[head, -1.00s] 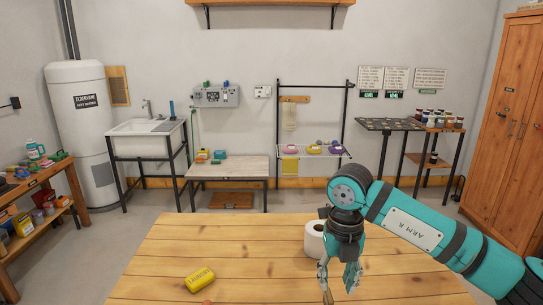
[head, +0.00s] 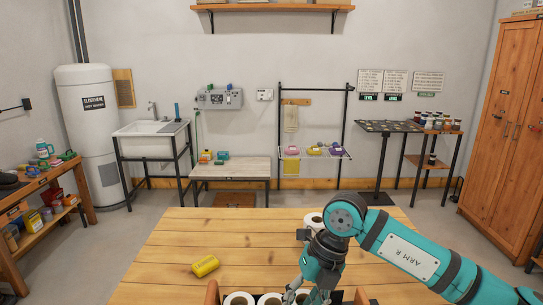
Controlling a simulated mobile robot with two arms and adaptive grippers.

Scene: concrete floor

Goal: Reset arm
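My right arm (head: 410,258), teal and black and marked "ARM R", comes in from the right over the wooden table. Its gripper (head: 311,292) points down at the bottom of the head view, fingers apart, over a crate of white paper rolls (head: 240,299). The fingertips are close to the rolls and partly cut off by the picture edge; I see nothing held. Another white roll (head: 313,219) stands on the table (head: 250,240) behind my wrist, partly hidden by it. My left gripper is not in view.
A yellow packet (head: 205,266) lies on the table's left part; the table's middle is clear. A low bench (head: 230,169), a sink (head: 150,143) and a wire rack (head: 315,153) stand by the back wall. A shelf unit (head: 45,180) is at left, a wooden cabinet (head: 510,140) at right.

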